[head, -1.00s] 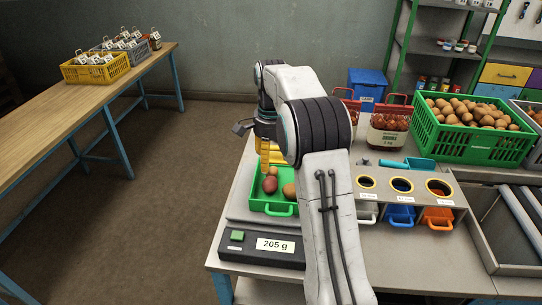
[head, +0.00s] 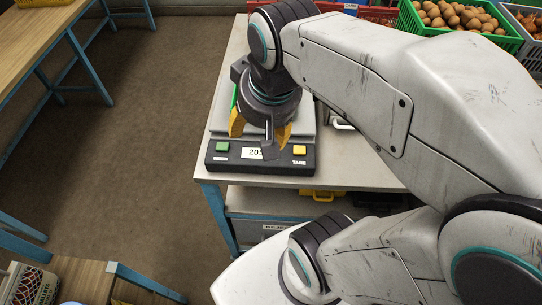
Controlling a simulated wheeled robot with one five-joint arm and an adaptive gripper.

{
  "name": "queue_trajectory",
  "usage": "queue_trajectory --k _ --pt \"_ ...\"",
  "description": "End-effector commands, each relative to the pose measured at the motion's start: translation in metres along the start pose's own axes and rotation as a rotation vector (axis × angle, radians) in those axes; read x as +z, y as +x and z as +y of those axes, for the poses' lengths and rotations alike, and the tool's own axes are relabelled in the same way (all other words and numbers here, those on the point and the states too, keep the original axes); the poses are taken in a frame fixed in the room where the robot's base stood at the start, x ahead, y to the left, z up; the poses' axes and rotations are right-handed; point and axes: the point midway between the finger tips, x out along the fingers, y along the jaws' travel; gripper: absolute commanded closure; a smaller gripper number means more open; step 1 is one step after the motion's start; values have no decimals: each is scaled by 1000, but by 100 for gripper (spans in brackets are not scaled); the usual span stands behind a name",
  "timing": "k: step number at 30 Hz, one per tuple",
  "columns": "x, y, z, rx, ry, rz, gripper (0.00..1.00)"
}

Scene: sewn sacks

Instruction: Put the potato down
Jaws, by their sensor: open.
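My gripper (head: 260,130) has two yellow fingers spread apart, pointing down over the scale's front part. No potato shows between the fingers. The scale (head: 228,158) has a dark front panel with a green button, a yellow TARE button and a display partly covered by my gripper; only its first digits show. A thin strip of the green tray (head: 234,95) shows left of my gripper; the rest of the tray and whatever lies in it are hidden behind my gripper and arm. Several potatoes (head: 455,17) lie in a green crate (head: 411,20) at the top right.
The scale stands near the front left corner of a grey table (head: 345,174). Red crates (head: 381,15) stand at the back. A wooden table (head: 30,55) is at the upper left, with open floor between. A yellow-handled bin (head: 322,194) is below the tabletop.

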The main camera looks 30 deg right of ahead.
Motion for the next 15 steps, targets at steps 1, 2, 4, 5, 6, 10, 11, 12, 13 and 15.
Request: queue_trajectory --k 1,2,4,5,6,10,11,12,13,15 --pt "14 0 0 -6 -45 15 37" --pt "22 1 1 -8 -71 21 37" --pt "36 4 2 -13 -123 36 37" --pt "41 5 2 -15 -143 41 37" --pt "46 6 3 -16 -164 46 37" --pt "59 10 4 -20 -212 59 37" --pt "60 10 4 -20 -217 60 37" --pt "62 11 4 -20 -224 61 37" --pt "63 11 4 -21 -227 62 37" --pt "64 11 4 -21 -231 63 37"
